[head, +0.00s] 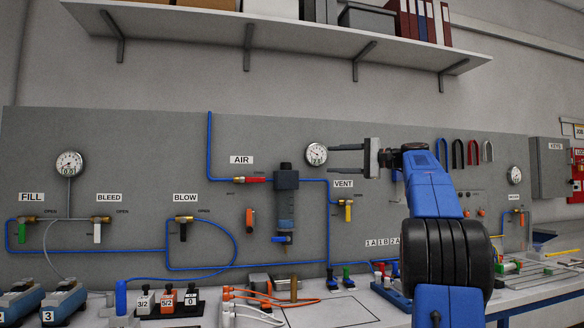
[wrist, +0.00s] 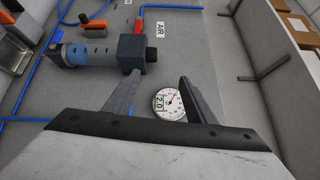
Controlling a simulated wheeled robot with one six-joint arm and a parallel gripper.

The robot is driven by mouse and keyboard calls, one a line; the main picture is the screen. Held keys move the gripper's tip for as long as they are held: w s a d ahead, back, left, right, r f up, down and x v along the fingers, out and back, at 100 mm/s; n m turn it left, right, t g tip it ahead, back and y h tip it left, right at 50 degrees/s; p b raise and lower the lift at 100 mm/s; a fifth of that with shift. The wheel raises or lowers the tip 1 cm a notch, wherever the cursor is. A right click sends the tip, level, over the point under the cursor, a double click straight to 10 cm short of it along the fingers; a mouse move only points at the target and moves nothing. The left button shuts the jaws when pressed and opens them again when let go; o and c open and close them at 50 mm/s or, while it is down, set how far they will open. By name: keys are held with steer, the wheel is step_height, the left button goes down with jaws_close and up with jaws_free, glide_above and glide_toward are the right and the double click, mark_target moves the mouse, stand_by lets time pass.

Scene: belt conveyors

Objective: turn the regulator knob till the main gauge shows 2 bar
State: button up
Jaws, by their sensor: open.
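The air regulator (head: 286,205) is mounted upright on the grey panel, with a dark knob (head: 286,167) on top. In the wrist view it lies sideways, its black knob (wrist: 152,55) beyond the fingertips. A round white gauge (head: 316,154) hangs to its right. The wrist view shows this gauge (wrist: 168,104) between the fingers, its digital window seeming to read 2.0. My gripper (head: 332,161) is open and empty, its fingers pointing left, right of the knob and apart from it. Both fingers show in the wrist view (wrist: 160,80).
A red-handled AIR valve (head: 254,180) is left of the regulator, and a yellow-handled VENT valve (head: 348,210) is below my gripper. Other gauges hang at the far left (head: 69,163) and right (head: 514,175). A shelf (head: 280,28) runs above. Blue hoses cross the panel.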

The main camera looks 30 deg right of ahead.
mark_target(290, 166)
steer(key=s+a+f+n+t+h, duration=0.2)
steer(key=s+a+n+h, duration=0.15)
steer(key=n, duration=1.45)
steer(key=x, duration=1.7)
steer(key=shift+w+a+f, duration=0.1)
steer(key=shift+w+a, duration=0.2)
steer(key=shift+a, duration=0.05)
steer(key=c, duration=1)
steer(key=shift+d+g+y, duration=0.1)
steer(key=shift+g+y, duration=0.15)
steer(key=shift+g, duration=0.05)
steer(key=shift+c, duration=0.2)
